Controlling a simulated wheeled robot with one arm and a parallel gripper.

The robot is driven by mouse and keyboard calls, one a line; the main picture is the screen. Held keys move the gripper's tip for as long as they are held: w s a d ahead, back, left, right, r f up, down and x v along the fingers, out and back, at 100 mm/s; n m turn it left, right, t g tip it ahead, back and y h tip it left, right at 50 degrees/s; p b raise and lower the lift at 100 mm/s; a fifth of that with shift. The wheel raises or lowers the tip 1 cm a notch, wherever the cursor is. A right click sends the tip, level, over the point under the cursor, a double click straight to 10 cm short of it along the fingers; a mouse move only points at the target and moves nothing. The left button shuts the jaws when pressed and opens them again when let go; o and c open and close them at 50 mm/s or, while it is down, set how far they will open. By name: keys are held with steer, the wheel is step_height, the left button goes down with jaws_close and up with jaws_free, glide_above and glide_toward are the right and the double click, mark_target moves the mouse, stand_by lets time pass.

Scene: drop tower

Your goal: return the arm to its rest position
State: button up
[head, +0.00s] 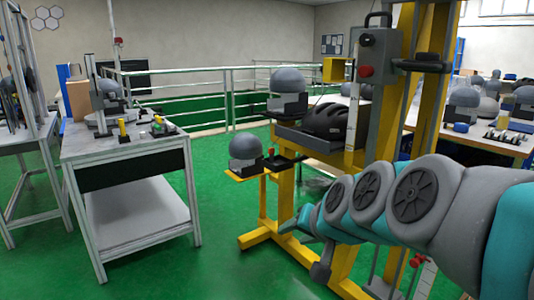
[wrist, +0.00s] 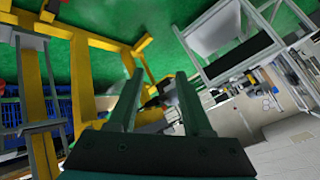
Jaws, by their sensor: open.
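My arm reaches in from the right of the head view, held out low beside the yellow drop tower frame (head: 420,110). My gripper (wrist: 158,82) shows clearly in the wrist view, with its two dark fingers apart and nothing between them. In the head view the arm's far end is small and partly hidden, in front of the tower's lower part. The tower also shows in the wrist view (wrist: 98,45), at the left. I cannot tell the exact gap between gripper and tower.
A black helmet (head: 328,121) sits on the tower's carriage. Grey headforms stand on it and on a small yellow shelf (head: 245,172). A workbench (head: 120,150) with tools stands at the left. Green floor (head: 215,265) is clear between bench and tower. Railings (head: 225,88) run behind.

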steer(key=s+d+f+n+g+h, duration=0.1)
steer(key=s+d+f+g, duration=0.2)
steer(key=s, duration=0.6)
steer(key=s+d+f+n+g+h, duration=0.1)
steer(key=s+d+f+g, duration=0.2)
steer(key=s+f, duration=0.4)
steer(key=s+d+f+n+g+h, duration=0.1)
steer(key=s+f, duration=0.5)
steer(key=s, duration=0.6)
steer(key=d+g+h, duration=0.1)
steer(key=d+g, duration=0.1)
steer(key=g, duration=0.1)
steer(key=shift+s, duration=0.2)
steer(key=shift+r, duration=0.1)
steer(key=shift+d, duration=0.1)
